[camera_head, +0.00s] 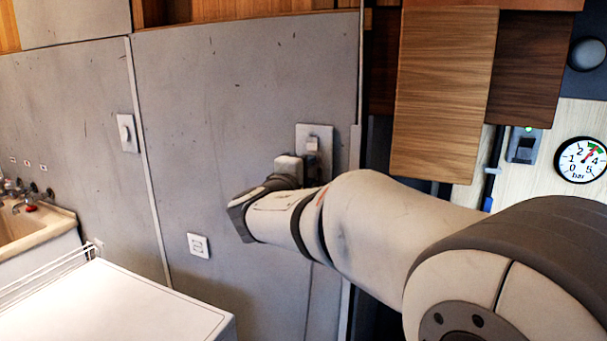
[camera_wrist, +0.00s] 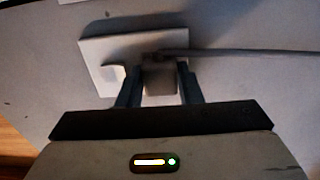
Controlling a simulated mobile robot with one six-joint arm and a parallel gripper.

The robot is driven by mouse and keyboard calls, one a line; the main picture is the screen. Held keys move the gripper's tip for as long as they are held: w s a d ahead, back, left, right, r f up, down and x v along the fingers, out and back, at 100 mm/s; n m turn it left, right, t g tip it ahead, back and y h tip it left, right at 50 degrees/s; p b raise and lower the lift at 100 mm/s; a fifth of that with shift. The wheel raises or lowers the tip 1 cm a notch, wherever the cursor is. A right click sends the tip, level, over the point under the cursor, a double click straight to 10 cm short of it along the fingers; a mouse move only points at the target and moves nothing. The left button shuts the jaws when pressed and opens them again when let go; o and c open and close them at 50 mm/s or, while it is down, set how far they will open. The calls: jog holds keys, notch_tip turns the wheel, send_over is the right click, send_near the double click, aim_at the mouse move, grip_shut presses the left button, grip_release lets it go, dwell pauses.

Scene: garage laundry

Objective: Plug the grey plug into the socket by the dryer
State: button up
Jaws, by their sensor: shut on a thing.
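In the wrist view my gripper (camera_wrist: 158,98) has its two dark fingers shut on the sides of a grey plug (camera_wrist: 158,80). The plug is at the face of a pale wall plate (camera_wrist: 95,50). I cannot tell whether its pins are in the plate. A cable (camera_wrist: 240,53) runs right from the plug. In the head view my arm reaches to a wall plate (camera_head: 315,132) with a small block on it; my wrist hides the fingers and plug. A lower wall socket (camera_head: 198,245) is above the right end of a white appliance top (camera_head: 120,310).
Another wall plate (camera_head: 127,133) is higher up at the left. A sink (camera_head: 35,230) stands at far left beside a wire rack (camera_head: 50,275). Wooden boards (camera_head: 443,95) and a pressure gauge (camera_head: 581,160) are on the right. The grey wall (camera_head: 230,90) is bare between the plates.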

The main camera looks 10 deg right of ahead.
jog(key=shift+w+d, duration=0.2)
jog(key=shift+w, duration=0.05)
jog(key=o, duration=1)
jog(key=b+v, duration=0.1)
jog(key=v, duration=0.6)
jog(key=shift+s+a+f+b, duration=0.1)
jog(key=shift+s+a+b, duration=0.15)
jog(key=shift+s+b, duration=0.1)
